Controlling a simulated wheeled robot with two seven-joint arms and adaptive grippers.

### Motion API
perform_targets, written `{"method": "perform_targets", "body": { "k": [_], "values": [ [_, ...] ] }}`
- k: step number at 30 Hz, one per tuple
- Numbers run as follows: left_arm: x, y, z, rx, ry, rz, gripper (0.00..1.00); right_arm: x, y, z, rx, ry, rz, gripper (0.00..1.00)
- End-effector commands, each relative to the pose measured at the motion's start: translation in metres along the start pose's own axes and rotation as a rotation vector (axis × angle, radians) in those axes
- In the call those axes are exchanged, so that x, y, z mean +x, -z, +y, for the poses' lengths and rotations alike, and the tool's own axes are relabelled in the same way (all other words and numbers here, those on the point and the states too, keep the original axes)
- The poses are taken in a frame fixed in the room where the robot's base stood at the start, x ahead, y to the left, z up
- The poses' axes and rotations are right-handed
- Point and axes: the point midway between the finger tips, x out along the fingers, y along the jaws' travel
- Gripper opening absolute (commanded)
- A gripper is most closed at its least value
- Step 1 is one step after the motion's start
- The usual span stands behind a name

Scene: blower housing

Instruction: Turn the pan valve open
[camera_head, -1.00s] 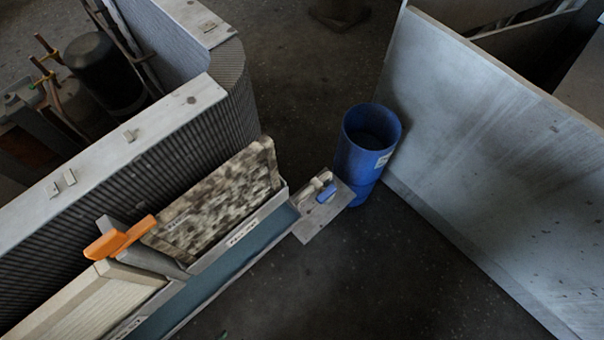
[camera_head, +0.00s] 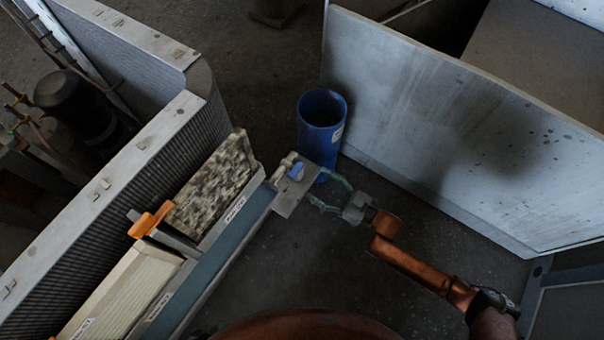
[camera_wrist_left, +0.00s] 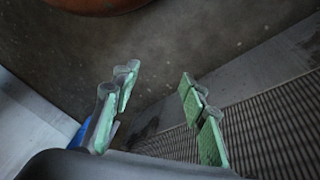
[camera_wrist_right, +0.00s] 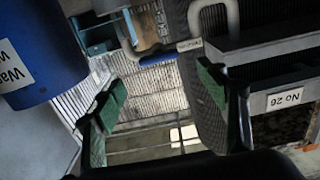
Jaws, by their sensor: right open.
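The pan valve has a blue handle (camera_head: 297,172) on pale pipework. It sits on a grey plate (camera_head: 287,204) at the far end of the blue drain pan (camera_head: 225,243). In the right wrist view the blue handle (camera_wrist_right: 157,60) shows beyond the fingers, roughly between them. My right gripper (camera_head: 328,191) is open and empty, with its green-padded fingers pointing at the valve from the right. It appears close to the plate but apart from the handle. My left gripper (camera_wrist_left: 158,76) shows only in its wrist view, its fingers apart with nothing between them.
A blue bucket (camera_head: 321,145) stands just behind the valve. A large grey panel (camera_head: 450,130) rises behind and right of my right arm. Left are the finned coil (camera_head: 150,175), a mottled filter (camera_head: 215,180) and an orange clamp (camera_head: 151,220). Dark floor is clear in front.

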Motion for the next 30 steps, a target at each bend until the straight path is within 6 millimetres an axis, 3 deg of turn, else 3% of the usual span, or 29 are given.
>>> {"method": "perform_targets", "body": {
  "k": [15, 27, 30],
  "values": [
    [0.052, 0.023, 0.018, -0.016, -0.065, 0.174, 0.40, 0.068, -0.002, 0.001, 0.001, 0.000, 0.001, 0.67],
    [0.056, 0.028, 0.021, -0.019, -0.072, 0.205, 0.40, 0.076, 0.001, 0.001, -0.002, 0.000, 0.001, 0.67],
    [0.056, 0.028, 0.021, -0.019, -0.072, 0.204, 0.40, 0.076, 0.001, 0.001, -0.002, 0.000, 0.001, 0.60]
  ]
}}
